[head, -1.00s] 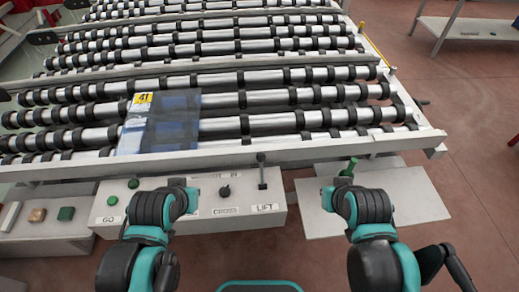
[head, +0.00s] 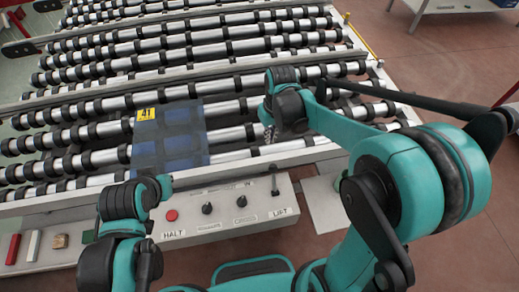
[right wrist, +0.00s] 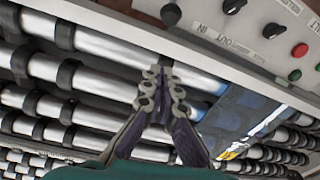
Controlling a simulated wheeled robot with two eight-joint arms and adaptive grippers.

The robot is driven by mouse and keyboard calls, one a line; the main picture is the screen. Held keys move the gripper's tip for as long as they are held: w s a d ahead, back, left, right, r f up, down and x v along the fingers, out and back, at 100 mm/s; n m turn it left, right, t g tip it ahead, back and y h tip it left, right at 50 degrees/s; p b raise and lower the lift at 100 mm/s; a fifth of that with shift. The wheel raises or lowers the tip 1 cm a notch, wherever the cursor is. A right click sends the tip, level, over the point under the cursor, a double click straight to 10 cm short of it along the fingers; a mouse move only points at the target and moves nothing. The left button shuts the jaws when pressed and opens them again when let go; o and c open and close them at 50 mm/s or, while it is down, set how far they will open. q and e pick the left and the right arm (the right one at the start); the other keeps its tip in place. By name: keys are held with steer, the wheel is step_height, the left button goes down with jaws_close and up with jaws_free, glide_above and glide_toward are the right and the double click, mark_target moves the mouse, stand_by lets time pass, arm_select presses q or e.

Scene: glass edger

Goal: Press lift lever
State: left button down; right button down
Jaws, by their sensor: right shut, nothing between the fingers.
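The lift lever (head: 274,180) is a thin dark stick standing upright at the right end of the grey control panel (head: 225,225), above a LIFT label (head: 284,212). My right gripper (head: 268,134) is shut and empty over the front rollers, above and behind the lever and apart from it. In the right wrist view its fingertips (right wrist: 164,86) meet over the rollers, and a dark knob (right wrist: 171,14), apparently the lever's top, shows beyond them at the panel edge. My left arm is in front of the panel's left part; its fingers are not clear.
A blue glass sheet (head: 170,145) with a yellow label lies on the roller conveyor (head: 110,135). The panel also has a red button (head: 171,215) and two dark knobs (head: 207,208). Small blocks (head: 60,241) sit on a ledge at left.

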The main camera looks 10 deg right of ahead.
mark_target(274, 179)
steer(key=shift+w+a+f, duration=0.1)
steer(key=shift+w+a, duration=0.15)
steer(key=shift+a, duration=0.05)
steer(key=f, duration=0.3)
steer(key=f+b, duration=0.1)
steer(key=f, duration=0.2)
steer(key=f+b, duration=0.1)
steer(key=f, duration=0.3)
steer(key=shift+w+a+f, duration=0.1)
steer(key=shift+w+a, duration=0.1)
steer(key=shift+a, duration=0.1)
steer(key=s, duration=0.2)
steer(key=s+r, duration=0.1)
steer(key=shift+s+d+r, duration=0.1)
steer(key=shift+d, duration=0.3)
steer(key=shift+s+d+r, duration=0.1)
steer(key=shift+s, duration=0.25)
steer(key=shift+w, duration=0.1)
